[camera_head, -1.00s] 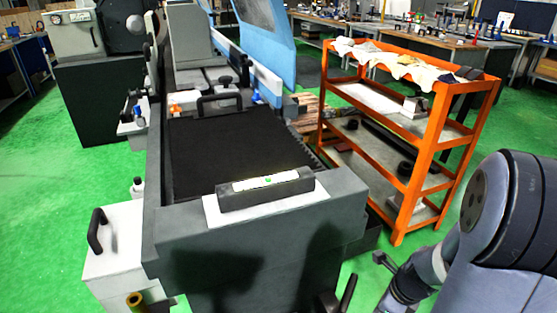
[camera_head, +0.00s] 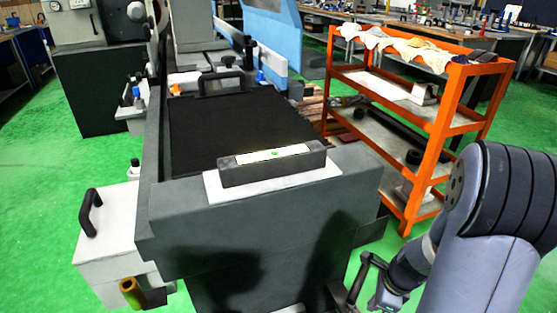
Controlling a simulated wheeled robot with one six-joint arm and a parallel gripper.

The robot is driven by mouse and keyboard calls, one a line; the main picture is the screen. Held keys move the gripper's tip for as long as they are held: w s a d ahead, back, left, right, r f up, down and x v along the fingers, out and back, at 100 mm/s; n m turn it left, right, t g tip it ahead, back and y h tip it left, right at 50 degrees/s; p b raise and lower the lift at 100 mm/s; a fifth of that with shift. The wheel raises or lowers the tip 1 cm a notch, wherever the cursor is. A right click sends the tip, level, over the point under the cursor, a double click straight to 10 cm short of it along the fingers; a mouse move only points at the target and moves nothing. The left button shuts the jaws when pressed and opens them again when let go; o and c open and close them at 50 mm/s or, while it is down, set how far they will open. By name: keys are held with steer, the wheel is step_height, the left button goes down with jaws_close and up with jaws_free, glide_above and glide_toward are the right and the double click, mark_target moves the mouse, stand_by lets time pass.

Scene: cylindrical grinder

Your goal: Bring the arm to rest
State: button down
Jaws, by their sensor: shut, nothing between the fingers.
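My arm enters at the lower right of the head view, with a thick grey upper part and a thinner wrist reaching down to the left. My gripper (camera_head: 370,268) is the small dark end of the wrist, low in front of the grinder's right side. It is shut with nothing between its fingers, though they show small and partly merge with dark parts behind. The cylindrical grinder (camera_head: 245,225) stands in the middle. A grey level (camera_head: 270,167) with a pale vial strip and a green mark lies on a white pad at its front.
An orange shelf cart (camera_head: 438,150) with cloths (camera_head: 405,45) on top stands close behind my arm. Green floor (camera_head: 60,200) is clear at the left.

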steer(key=d+n+b, duration=0.1)
steer(key=n, duration=0.1)
steer(key=w+d+n+g+b, duration=0.1)
steer(key=n, duration=0.1)
steer(key=w+d+n+b, duration=0.1)
steer(key=d+n, duration=0.1)
steer(key=shift+d, duration=0.1)
stand_by(0.4)
